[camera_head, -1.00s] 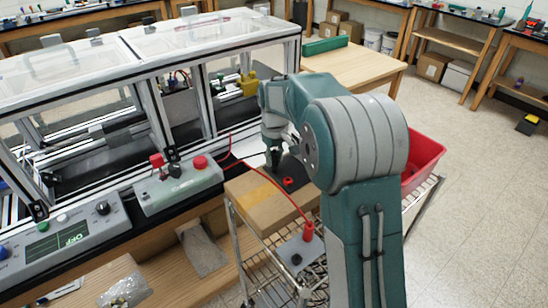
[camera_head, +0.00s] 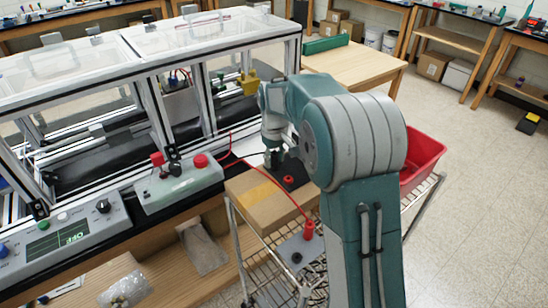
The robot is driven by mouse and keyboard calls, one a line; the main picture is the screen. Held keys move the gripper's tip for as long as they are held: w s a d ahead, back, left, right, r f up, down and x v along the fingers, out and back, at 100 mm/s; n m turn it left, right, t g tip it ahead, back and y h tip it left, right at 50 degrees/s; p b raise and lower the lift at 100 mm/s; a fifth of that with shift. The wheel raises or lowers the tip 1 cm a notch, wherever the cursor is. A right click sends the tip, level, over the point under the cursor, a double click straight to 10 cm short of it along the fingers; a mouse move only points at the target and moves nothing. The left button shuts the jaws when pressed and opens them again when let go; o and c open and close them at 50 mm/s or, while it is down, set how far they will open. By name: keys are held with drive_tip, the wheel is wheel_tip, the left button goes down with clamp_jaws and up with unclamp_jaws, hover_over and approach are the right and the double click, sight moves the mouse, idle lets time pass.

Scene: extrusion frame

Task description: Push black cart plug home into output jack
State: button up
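My gripper (camera_head: 271,160) points down over the far end of a cardboard box, beside a dark pad (camera_head: 297,172). It is small and partly hidden by my arm; I cannot tell whether its fingers are open or hold a black plug. The grey-green output box (camera_head: 180,186) on the bench has a red plug (camera_head: 157,159), a black fitting (camera_head: 174,153) beside it and a red button (camera_head: 200,160). On the cart, a grey plate (camera_head: 284,250) carries a red plug (camera_head: 309,230) and a black fitting (camera_head: 297,258). A red wire reaches the red plug.
The cardboard box (camera_head: 256,205) lies on the wire cart (camera_head: 262,262), with a small red knob (camera_head: 288,180) on it. A framed enclosure (camera_head: 206,90) stands behind the output box. A red bin (camera_head: 424,162) is right of my arm. A control panel (camera_head: 70,240) reads OFF.

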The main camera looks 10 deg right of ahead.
drive_tip(key=shift+r, duration=0.1)
idle(0.3)
wheel_tip(320, 180, up, 11)
drive_tip(key=shift+w+r, duration=0.1)
drive_tip(key=shift+r, duration=0.3)
drive_tip(key=s+r+m+t, duration=0.1)
drive_tip(key=s+r+t, duration=0.15)
drive_tip(key=s, duration=0.65)
drive_tip(key=s+r+m+t, duration=0.1)
drive_tip(key=s+r, duration=0.2)
drive_tip(key=s, duration=0.5)
drive_tip(key=s+f+m+t, duration=0.1)
drive_tip(key=s+f, duration=0.2)
drive_tip(key=s, duration=0.4)
drive_tip(key=s+f+m+t, duration=0.1)
drive_tip(key=s+f, duration=0.2)
drive_tip(key=s, duration=0.4)
drive_tip(key=shift+s+m, duration=0.15)
drive_tip(key=shift+m, duration=0.15)
